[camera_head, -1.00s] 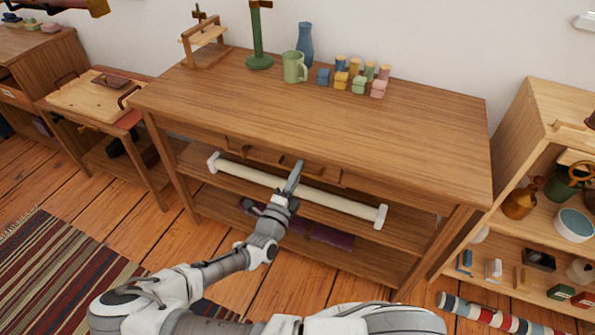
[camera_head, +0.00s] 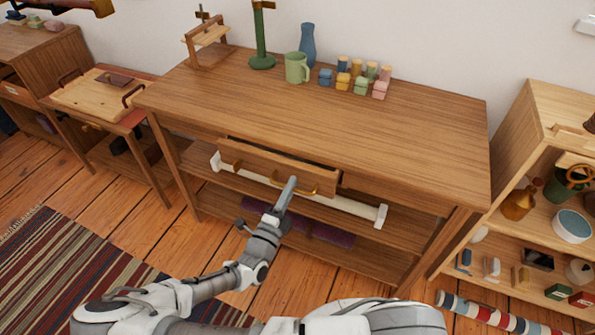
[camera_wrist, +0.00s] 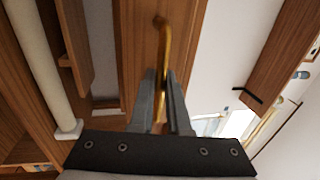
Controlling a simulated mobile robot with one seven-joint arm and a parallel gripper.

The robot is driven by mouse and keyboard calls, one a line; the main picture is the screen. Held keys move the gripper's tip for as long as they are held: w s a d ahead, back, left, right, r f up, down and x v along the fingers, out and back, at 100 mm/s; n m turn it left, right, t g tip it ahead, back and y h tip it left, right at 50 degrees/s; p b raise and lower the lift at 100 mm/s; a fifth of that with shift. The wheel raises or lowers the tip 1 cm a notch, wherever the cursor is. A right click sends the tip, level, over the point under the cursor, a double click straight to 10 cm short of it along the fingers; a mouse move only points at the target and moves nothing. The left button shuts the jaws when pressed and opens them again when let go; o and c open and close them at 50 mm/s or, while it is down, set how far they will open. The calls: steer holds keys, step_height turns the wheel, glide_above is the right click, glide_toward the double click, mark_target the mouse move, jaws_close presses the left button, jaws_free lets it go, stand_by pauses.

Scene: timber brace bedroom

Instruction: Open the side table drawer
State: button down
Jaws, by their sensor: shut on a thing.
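The wooden side table (camera_head: 400,130) stands against the wall. Its drawer (camera_head: 262,164) is pulled partly out from under the top, with a dark gap showing behind its front. The drawer front carries brass handles, one at its left (camera_head: 236,166) and one at its right (camera_head: 305,190). My gripper (camera_head: 291,183) is at the right handle. In the wrist view my gripper (camera_wrist: 161,100) is shut on the brass handle (camera_wrist: 160,50), with the wooden drawer front (camera_wrist: 137,60) behind it. The inside of the drawer is mostly hidden.
A white roller bar (camera_head: 350,206) lies just below the drawer, close to my gripper. A mug (camera_head: 297,67), blue vase (camera_head: 307,42) and small blocks stand on the tabletop. An open shelf (camera_head: 535,130) stands at right. Wooden floor (camera_head: 185,245) lies open in front.

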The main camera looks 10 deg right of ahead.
steer(key=r+p+v, duration=0.2)
steer(key=r+v, duration=0.1)
steer(key=v, duration=1.3)
steer(key=shift+s+a, duration=0.5)
steer(key=shift+s, duration=0.05)
steer(key=shift+r, duration=0.1)
steer(key=c, duration=0.9)
jaws_free()
steer(key=shift+s, duration=0.1)
steer(key=p+v, duration=0.1)
steer(key=v, duration=1.6)
steer(key=shift+a, duration=0.15)
